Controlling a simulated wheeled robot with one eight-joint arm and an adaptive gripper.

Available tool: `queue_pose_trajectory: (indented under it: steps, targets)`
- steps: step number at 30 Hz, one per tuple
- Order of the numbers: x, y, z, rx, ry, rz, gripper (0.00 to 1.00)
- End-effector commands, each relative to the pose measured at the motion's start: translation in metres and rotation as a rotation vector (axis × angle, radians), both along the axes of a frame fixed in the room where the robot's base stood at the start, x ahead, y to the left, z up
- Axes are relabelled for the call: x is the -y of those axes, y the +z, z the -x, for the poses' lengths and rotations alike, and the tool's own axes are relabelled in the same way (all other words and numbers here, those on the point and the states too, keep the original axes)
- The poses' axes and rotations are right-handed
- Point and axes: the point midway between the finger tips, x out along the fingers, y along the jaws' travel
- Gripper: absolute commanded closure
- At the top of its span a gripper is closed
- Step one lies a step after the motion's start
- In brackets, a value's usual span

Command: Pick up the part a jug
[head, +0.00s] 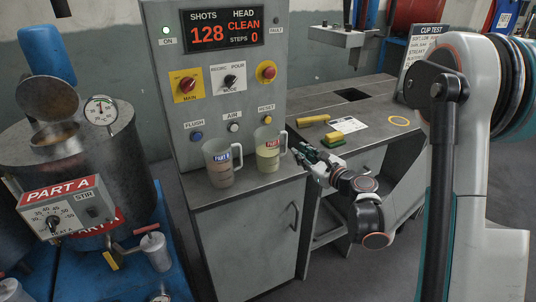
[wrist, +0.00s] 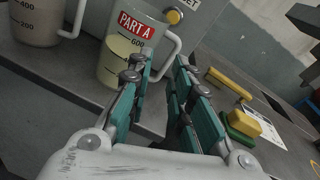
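The part A jug (head: 267,156) is clear, with a red label and pale yellow liquid, and stands upright on the grey cabinet top. In the wrist view the jug (wrist: 121,62) is ahead and left, its handle (wrist: 173,48) towards my gripper. My gripper (wrist: 161,66) is open, its two teal fingers apart. The handle shows in the gap near the fingertips; I cannot tell whether they touch it. In the head view my gripper (head: 296,151) is just right of the jug.
A second jug (head: 217,171) with a blue label stands close on the left. The control panel (head: 215,85) rises behind both jugs. On the bench to the right lie a yellow tool (head: 313,119), a yellow-green block (head: 346,126) and a yellow ring (head: 398,121).

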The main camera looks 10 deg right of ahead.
Motion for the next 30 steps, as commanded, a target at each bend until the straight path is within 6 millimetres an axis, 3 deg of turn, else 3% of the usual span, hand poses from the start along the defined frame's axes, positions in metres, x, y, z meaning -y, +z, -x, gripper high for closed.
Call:
queue_pose_trajectory:
  steps: [3,10,17,24,30]
  targets:
    - [0.014,-0.021,-0.007,-0.009,-0.037,-0.156,0.80]
    - [0.025,-0.034,-0.012,-0.016,-0.064,-0.291,0.80]
    - [0.016,-0.030,-0.036,-0.016,-0.064,-0.296,0.80]
    - [0.000,-0.036,-0.076,-0.016,-0.063,-0.295,0.80]
    - [-0.004,-0.036,-0.090,-0.016,-0.065,-0.294,0.80]
